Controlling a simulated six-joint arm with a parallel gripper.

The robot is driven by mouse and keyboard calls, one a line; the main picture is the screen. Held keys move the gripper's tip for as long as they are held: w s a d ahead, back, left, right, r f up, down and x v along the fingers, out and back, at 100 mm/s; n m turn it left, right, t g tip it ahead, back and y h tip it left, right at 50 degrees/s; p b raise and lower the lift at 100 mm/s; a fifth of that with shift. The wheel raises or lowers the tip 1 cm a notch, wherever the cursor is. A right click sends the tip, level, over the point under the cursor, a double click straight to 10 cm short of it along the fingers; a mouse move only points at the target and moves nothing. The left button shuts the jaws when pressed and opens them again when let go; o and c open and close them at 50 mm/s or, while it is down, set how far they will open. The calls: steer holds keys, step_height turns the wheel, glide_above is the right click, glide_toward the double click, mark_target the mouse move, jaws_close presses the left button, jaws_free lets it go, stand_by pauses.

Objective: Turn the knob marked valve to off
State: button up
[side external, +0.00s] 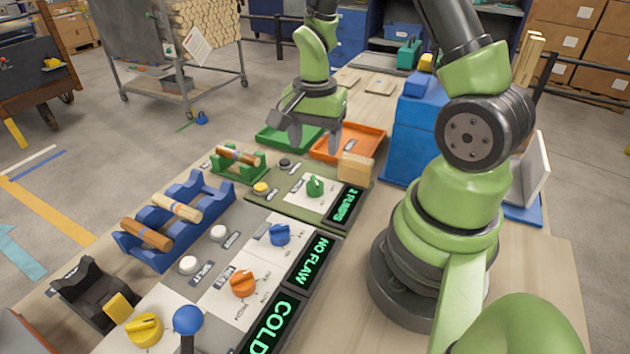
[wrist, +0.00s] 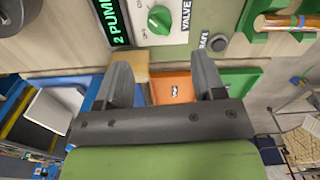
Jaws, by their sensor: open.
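The green valve knob (side external: 315,186) is on a white plate on the green panel of the bench. In the wrist view the knob (wrist: 160,19) is at the top, beside a label (wrist: 186,16) reading VALVE. Its dial markings are too small to tell its setting. My gripper (side external: 315,146) is open and empty, pointing down above and beyond the green panel, near the trays and apart from the knob. In the wrist view my gripper's two fingers (wrist: 162,64) are spread wide, with the knob above them in the picture.
A display (side external: 346,205) reading 2 PUMPS borders the knob's plate. A wooden block (side external: 355,168), an orange tray (side external: 347,141) and a green tray (side external: 280,135) are near the gripper. Blue (side external: 280,234), orange (side external: 243,283) and yellow (side external: 144,329) knobs are on nearer panels.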

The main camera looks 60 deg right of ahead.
mark_target(315, 180)
step_height(315, 180, down, 10)
stand_by(0.5)
steer(key=c, duration=0.9)
